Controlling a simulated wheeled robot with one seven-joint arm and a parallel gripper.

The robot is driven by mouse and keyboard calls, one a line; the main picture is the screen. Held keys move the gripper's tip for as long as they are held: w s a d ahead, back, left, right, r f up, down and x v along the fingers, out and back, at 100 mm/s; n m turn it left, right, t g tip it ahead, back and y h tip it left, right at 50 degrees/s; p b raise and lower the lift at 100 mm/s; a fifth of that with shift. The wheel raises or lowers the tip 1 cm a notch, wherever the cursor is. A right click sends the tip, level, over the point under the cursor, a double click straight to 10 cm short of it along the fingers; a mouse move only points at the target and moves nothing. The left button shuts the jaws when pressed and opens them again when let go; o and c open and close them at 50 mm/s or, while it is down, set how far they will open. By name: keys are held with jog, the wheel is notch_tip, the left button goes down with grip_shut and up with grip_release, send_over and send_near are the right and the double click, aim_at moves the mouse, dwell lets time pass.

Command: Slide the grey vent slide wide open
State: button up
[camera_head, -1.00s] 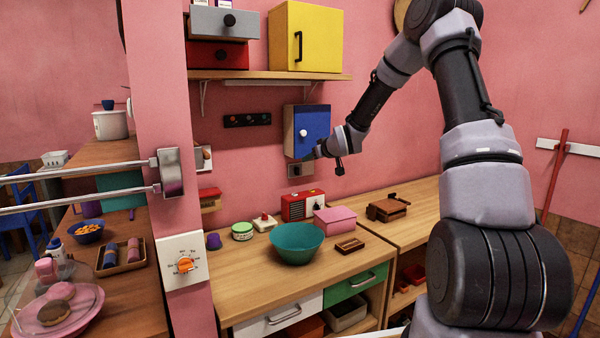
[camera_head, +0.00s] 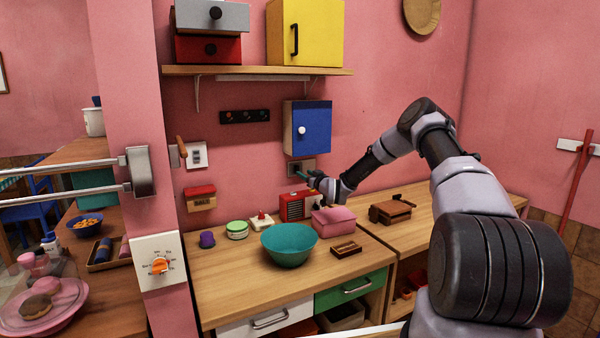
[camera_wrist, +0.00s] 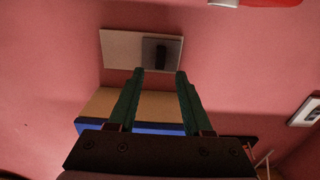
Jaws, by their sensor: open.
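The grey vent slide (camera_wrist: 150,44) is a small square with a black knob (camera_wrist: 161,54). It covers the right part of a pale plate (camera_wrist: 119,48) on the pink wall in the wrist view. In the head view the vent (camera_head: 307,166) sits below the blue cabinet, partly behind my gripper (camera_head: 301,175). In the wrist view the two green fingers of my gripper (camera_wrist: 160,72) are apart and empty. Their tips lie on either side of the knob's lower end in the picture; I cannot tell the remaining distance to the wall.
The blue cabinet (camera_head: 312,130) hangs just above the vent. The red radio (camera_head: 296,206) and pink box (camera_head: 333,221) stand on the counter below. A teal bowl (camera_head: 289,245) is in front of them. A wall switch (camera_head: 197,155) is to the left.

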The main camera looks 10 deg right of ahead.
aim_at(298, 169)
jog(key=shift+x, duration=2.8)
grip_shut()
